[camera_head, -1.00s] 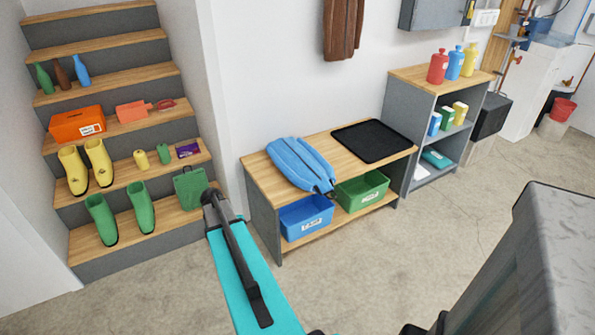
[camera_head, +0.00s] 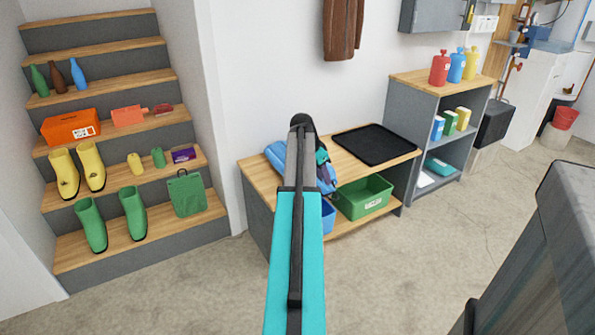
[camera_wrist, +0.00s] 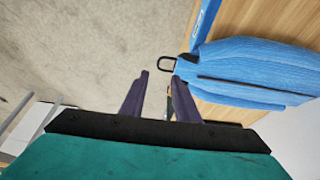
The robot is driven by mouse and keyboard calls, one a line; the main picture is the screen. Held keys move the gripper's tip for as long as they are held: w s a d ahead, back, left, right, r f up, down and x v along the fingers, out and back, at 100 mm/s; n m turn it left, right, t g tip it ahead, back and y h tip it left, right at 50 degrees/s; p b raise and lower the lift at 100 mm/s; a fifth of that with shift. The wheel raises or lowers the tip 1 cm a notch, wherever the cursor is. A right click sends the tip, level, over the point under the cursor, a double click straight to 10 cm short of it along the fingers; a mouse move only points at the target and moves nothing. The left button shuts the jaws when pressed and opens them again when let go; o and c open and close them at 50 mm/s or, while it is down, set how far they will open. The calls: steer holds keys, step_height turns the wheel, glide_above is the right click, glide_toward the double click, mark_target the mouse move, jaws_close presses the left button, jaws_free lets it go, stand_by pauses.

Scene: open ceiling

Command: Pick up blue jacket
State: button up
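The blue jacket (camera_head: 327,182) lies folded on the wooden top of a low bench (camera_head: 255,177). My arm hides its middle in the head view. In the wrist view the jacket (camera_wrist: 255,65) fills the right side, with a dark loop at its near end. My gripper (camera_wrist: 161,88) has its two dark fingers apart with nothing between them. The right finger is close to the jacket's end; I cannot tell whether they touch. The fingers are hidden behind my arm in the head view.
A black tray (camera_head: 374,144) lies on the bench, right of the jacket. A green bin (camera_head: 362,198) and a partly hidden blue bin (camera_head: 327,217) sit on the shelf below. Stairs with boots (camera_head: 91,224) and bottles stand left. The floor in front is clear.

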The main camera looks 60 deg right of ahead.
mark_target(330, 189)
steer(key=shift+s+d+r, duration=0.1)
steer(key=shift+s+r, duration=0.05)
steer(key=shift+s, duration=0.05)
steer(key=shift+b+x, duration=0.55)
steer(key=shift+x, duration=3.8)
steer(key=shift+d+b+x, duration=0.15)
steer(key=shift+b+x, duration=0.1)
steer(key=shift+x, duration=1.05)
steer(key=shift+d+b+x, duration=0.1)
steer(key=shift+b+x, duration=0.15)
steer(key=shift+x, duration=1.05)
steer(key=shift+s+r, duration=0.1)
